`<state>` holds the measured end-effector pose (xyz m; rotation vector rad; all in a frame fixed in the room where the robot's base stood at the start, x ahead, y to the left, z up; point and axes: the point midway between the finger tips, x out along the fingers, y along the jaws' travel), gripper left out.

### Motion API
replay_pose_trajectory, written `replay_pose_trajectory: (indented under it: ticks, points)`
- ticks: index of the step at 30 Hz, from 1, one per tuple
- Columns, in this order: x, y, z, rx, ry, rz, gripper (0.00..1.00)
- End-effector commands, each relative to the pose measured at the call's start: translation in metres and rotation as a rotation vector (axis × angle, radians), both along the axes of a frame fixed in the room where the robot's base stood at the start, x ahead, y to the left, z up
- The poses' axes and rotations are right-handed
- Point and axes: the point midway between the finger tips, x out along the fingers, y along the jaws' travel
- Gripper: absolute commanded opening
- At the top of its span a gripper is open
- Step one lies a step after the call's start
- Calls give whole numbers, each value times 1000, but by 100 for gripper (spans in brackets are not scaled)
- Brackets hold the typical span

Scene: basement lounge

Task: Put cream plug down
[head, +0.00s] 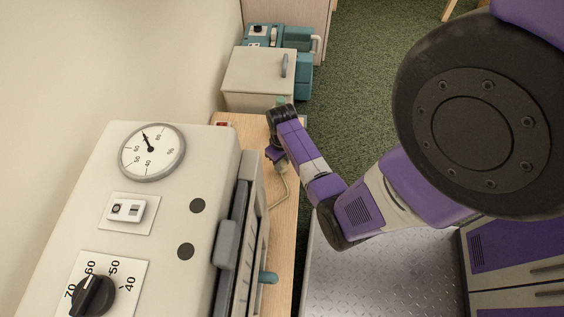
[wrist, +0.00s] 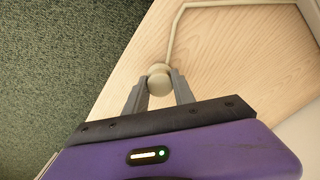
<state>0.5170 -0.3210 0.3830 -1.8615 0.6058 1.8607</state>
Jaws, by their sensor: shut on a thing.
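The cream plug (wrist: 159,83) is a rounded cream piece with a cream cord (wrist: 176,37) running from it. In the wrist view it sits between the two fingertips of my gripper (wrist: 158,88), which is shut on it. The plug is over or on the wooden table top (wrist: 225,55), close to its edge beside the carpet; whether it touches the wood I cannot tell. In the head view my gripper (head: 280,160) is at the wooden table (head: 284,215), and the cord (head: 284,190) shows below it. The plug is mostly hidden there.
A large cream machine (head: 200,160) with a dial and knobs fills the left of the head view. A cream box (head: 258,75) and teal equipment (head: 300,40) stand behind. Green carpet (head: 360,90) lies right of the table. Bare wood surrounds the cord.

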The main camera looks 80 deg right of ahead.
Motion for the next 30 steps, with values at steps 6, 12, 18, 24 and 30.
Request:
replay_pose_trajectory:
  ticks: [6,12,18,24,30]
  points:
    - [0,0,-1,0,0,0,52]
    - [0,0,0,0,0,0,52]
    - [0,0,14,-1,-1,0,52]
    - [0,0,54,-2,-1,1,52]
    - [0,0,93,-1,0,1,52]
